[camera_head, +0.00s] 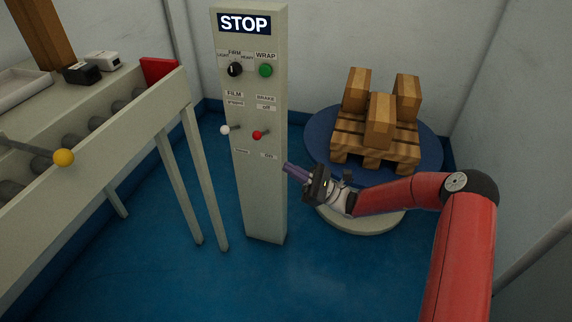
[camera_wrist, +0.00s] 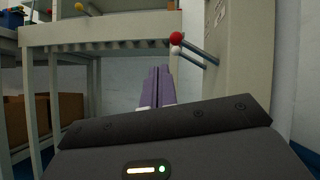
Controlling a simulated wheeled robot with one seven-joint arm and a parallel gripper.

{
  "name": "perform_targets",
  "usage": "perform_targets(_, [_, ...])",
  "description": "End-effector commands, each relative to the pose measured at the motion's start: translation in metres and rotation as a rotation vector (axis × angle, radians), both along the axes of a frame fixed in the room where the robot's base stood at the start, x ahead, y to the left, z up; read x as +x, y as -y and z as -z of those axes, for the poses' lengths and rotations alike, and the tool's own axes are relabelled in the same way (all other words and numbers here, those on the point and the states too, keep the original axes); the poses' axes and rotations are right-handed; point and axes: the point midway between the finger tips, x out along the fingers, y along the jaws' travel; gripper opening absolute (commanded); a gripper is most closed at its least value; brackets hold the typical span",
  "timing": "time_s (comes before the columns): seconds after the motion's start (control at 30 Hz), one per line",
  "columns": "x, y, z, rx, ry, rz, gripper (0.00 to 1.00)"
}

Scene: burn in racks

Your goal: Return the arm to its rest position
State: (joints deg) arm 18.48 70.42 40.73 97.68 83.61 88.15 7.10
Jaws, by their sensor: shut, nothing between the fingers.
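My gripper (camera_head: 287,167) is at the end of my red arm, just in front of the right edge of the control post (camera_head: 258,200) in the head view. Its purple fingers are together and empty; they also show in the wrist view (camera_wrist: 160,85). The post carries a STOP sign, a black knob (camera_head: 235,69), a green button (camera_head: 265,70), a white-tipped lever (camera_head: 225,130) and a red-tipped lever (camera_head: 257,135). In the wrist view the red lever tip (camera_wrist: 176,38) and white lever tip (camera_wrist: 176,50) are up and right of the fingers, apart from them.
A blue turntable (camera_head: 432,150) with a wooden pallet (camera_head: 345,150) and three boxes stands behind my arm. A roller conveyor (camera_head: 150,110) is at the left, with a yellow-knobbed lever (camera_head: 63,157). Blue floor (camera_head: 150,275) is clear between conveyor and post.

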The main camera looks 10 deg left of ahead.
Motion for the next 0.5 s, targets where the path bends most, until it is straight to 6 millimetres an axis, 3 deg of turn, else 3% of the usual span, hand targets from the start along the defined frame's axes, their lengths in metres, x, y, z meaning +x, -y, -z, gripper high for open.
perform_targets(0.13, [-0.0018, 0.0059, 0.0102, 0.0, 0.0, -0.004, 0.0])
perform_targets(0.5, [-0.0022, 0.0079, 0.0118, 0.0, 0.001, -0.005, 0.0])
